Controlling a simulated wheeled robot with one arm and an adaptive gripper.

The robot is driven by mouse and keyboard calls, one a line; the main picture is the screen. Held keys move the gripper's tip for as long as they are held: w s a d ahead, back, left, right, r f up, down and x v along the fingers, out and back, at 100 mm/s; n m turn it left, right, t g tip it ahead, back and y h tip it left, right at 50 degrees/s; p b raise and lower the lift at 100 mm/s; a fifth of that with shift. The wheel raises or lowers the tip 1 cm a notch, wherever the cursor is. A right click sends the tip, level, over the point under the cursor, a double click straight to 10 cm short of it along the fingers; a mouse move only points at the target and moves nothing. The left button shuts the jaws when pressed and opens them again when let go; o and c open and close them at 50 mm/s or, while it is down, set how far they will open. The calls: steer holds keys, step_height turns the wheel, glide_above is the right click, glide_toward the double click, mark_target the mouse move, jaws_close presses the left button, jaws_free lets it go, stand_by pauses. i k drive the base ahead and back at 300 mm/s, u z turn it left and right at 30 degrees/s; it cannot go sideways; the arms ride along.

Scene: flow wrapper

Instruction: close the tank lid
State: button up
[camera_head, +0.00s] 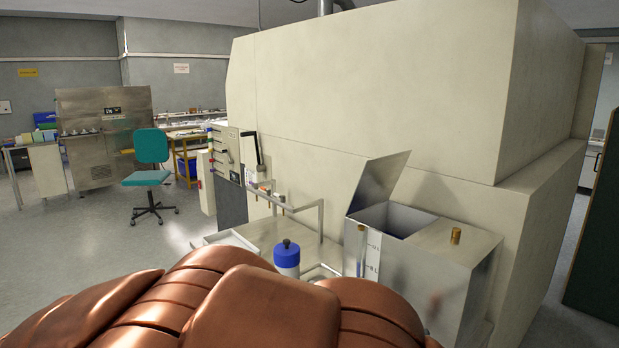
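The grey metal tank (436,284) stands right of centre, against the big cream machine housing. Its lid (379,181) is open: the flat metal panel stands up steeply at the left part of the tank top, leaning to the right. The square opening (398,220) shows beside the lid, with its dark inside partly visible. A brass knob (456,235) sits on the tank top to the right of the opening. A level gauge with a marked white strip (373,256) is on the tank's front. My gripper is not in view.
A white bottle with a blue cap (287,250) stands on a metal surface left of the tank, near bent metal pipes (295,208). The cream housing (380,90) rises behind the tank. Copper-coloured parts fill the bottom foreground. A teal chair (150,165) stands on open floor at left.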

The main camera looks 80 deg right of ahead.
mark_target(378, 180)
steer(key=i, duration=2)
steer(key=z, duration=4.25)
steer(key=i, duration=1)
steer(key=u, duration=1.55)
steer(key=i, duration=0.15)
steer(key=u, duration=0.6)
